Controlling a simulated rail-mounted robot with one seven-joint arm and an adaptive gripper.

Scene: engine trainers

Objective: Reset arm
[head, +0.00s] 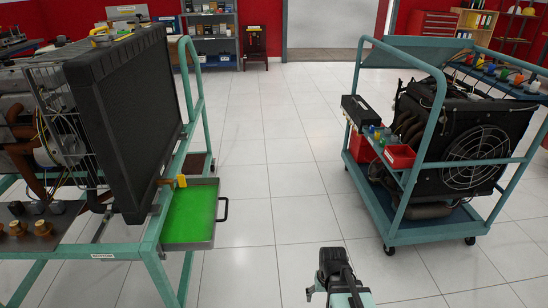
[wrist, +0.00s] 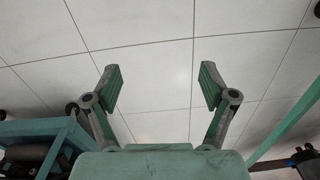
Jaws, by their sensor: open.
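My gripper (wrist: 157,88) is open and empty in the wrist view. Its two fingers are spread wide apart, with only tiled floor between and beyond them. In the head view, part of my arm shows at the bottom centre, over the floor between the two engine trainers. The fingertips cannot be made out there. My gripper touches nothing that I can see.
An engine trainer with a black radiator (head: 130,115) stands at the left; its green tray (head: 190,213) sticks out toward the aisle. A wheeled trainer cart (head: 415,235) with a red bin (head: 399,157) stands at the right. The tiled floor (head: 275,150) between them is clear.

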